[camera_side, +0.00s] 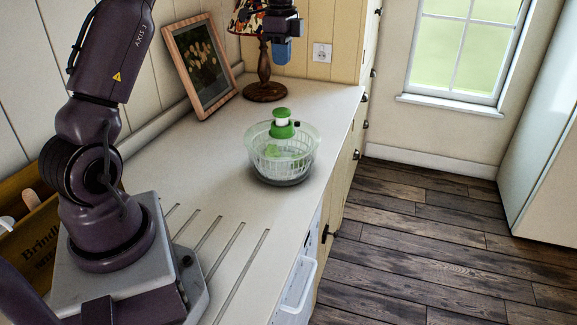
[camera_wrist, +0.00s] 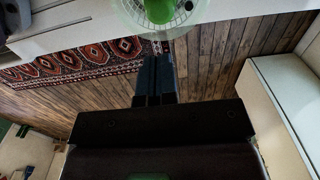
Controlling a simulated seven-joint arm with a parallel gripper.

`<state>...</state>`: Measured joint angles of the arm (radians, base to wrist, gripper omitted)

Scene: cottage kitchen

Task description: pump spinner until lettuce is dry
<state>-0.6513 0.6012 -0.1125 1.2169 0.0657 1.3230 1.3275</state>
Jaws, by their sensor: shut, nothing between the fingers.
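The salad spinner (camera_side: 284,155) stands upright on the white counter (camera_side: 190,180), a clear ribbed bowl with a green and white pump knob (camera_side: 282,117) on top. Pale green lettuce (camera_side: 275,152) shows through its wall. My gripper (camera_side: 283,60) is above the spinner, apart from the knob, with blue fingers pointing down. In the wrist view the blue fingers (camera_wrist: 156,72) are shut together and empty. The spinner's rim (camera_wrist: 181,27) and green knob (camera_wrist: 159,9) show at the top of that view, partly cut off.
A lamp (camera_side: 264,78) and a leaning picture frame (camera_side: 200,65) stand behind the spinner. A wooden crate (camera_side: 32,235) is at the left. Counter around the spinner is clear; its front edge drops to the wooden floor (camera_side: 430,240). A patterned rug (camera_wrist: 75,66) lies on the floor.

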